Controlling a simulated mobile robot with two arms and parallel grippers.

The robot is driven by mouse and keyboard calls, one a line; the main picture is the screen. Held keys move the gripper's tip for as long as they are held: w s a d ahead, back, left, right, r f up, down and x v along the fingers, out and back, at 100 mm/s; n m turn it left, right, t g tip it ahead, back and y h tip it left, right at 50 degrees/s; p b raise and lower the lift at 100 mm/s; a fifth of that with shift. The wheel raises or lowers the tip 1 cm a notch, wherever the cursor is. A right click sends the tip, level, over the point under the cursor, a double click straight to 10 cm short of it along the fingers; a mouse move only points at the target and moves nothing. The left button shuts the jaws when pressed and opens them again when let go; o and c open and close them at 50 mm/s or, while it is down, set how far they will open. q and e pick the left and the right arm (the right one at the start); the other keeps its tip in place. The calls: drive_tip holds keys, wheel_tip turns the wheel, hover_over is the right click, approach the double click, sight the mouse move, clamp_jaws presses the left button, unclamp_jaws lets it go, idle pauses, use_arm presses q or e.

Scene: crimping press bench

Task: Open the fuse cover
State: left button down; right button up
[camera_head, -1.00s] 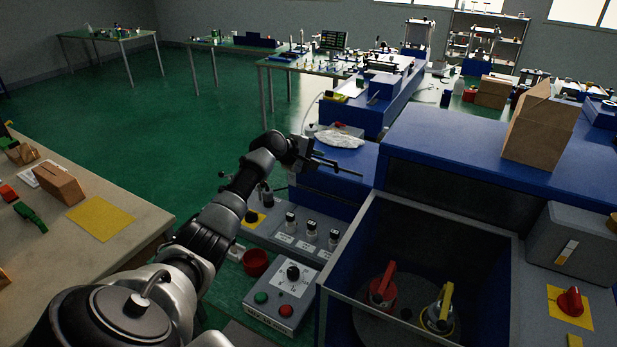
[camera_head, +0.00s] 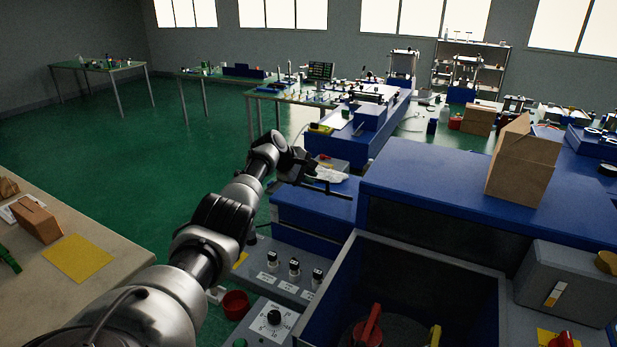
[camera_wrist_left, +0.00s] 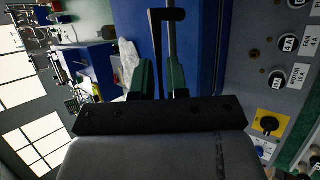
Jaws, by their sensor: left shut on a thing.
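My left gripper (camera_head: 325,188) reaches out over the bench at the blue box. In the left wrist view its green fingers (camera_wrist_left: 161,72) are shut on a thin black hooked piece (camera_wrist_left: 157,45); I cannot tell exactly what this piece is. Black-capped fuse holders (camera_head: 294,267) with white labels stand on the grey panel, below the gripper in the head view. They also show at the right of the left wrist view (camera_wrist_left: 288,43), apart from the fingers. I cannot make out a separate fuse cover. My right gripper is not in view.
A blue box (camera_head: 318,212) stands beside the panel. The large blue press (camera_head: 440,185) carries a cardboard box (camera_head: 522,165). A grey control box (camera_head: 272,322) and red cup (camera_head: 235,304) are in front. Green floor (camera_head: 130,180) lies open at the left.

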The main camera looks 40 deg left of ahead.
use_arm(q)
drive_tip(key=shift+f, duration=0.15)
drive_tip(key=c, duration=1.1)
unclamp_jaws()
drive_tip(key=shift+s+a+r, duration=0.25)
drive_tip(key=shift+s+r, duration=0.15)
drive_tip(key=shift+r, duration=0.15)
drive_tip(key=b+v, duration=0.1)
drive_tip(key=v, duration=0.8)
drive_tip(key=shift+s+r+b, duration=0.1)
drive_tip(key=shift+s+b, duration=0.1)
drive_tip(key=shift+b, duration=0.1)
